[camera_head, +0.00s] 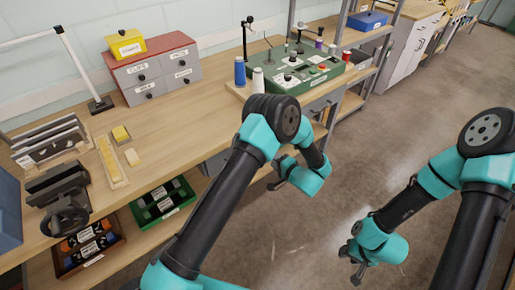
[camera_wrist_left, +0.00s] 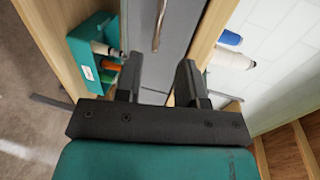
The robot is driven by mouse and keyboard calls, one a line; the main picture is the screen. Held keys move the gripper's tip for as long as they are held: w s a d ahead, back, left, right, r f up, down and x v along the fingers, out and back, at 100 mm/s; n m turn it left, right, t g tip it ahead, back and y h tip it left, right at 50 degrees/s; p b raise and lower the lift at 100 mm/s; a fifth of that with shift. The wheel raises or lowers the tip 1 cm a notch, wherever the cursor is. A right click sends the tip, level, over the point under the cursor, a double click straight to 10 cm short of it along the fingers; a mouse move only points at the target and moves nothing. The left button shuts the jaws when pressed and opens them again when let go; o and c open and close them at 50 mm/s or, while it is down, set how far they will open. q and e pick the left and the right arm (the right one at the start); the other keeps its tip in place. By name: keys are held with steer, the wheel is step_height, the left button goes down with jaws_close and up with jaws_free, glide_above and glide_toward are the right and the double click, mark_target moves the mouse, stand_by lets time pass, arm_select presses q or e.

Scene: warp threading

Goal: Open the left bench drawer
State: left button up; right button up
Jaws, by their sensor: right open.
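A grey drawer front (camera_wrist_left: 172,45) fills the middle of the left wrist view, with a metal bar handle (camera_wrist_left: 158,24) on it. My left gripper (camera_wrist_left: 158,72) is open, its two dark fingers apart and nothing between them; the handle lies ahead, in line with the gap. In the head view grey drawer fronts (camera_head: 322,104) show under the bench edge, partly hidden by my left arm; whether the faced drawer is the left one I cannot tell. My left gripper (camera_head: 275,180) is small there, beside the bench front. My right gripper (camera_head: 350,262) is open and empty over the floor.
The wooden bench (camera_head: 205,105) carries a grey-red drawer cabinet (camera_head: 152,72), a green control box (camera_head: 300,76) and thread spools (camera_head: 240,72). A teal bin (camera_wrist_left: 95,45) with spools sits beside the drawer in the left wrist view. Open floor (camera_head: 400,130) lies right.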

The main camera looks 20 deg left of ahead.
arm_select(q)
steer(key=x, duration=1.2)
steer(key=shift+a, duration=0.1)
steer(key=shift+c, duration=0.5)
jaws_close()
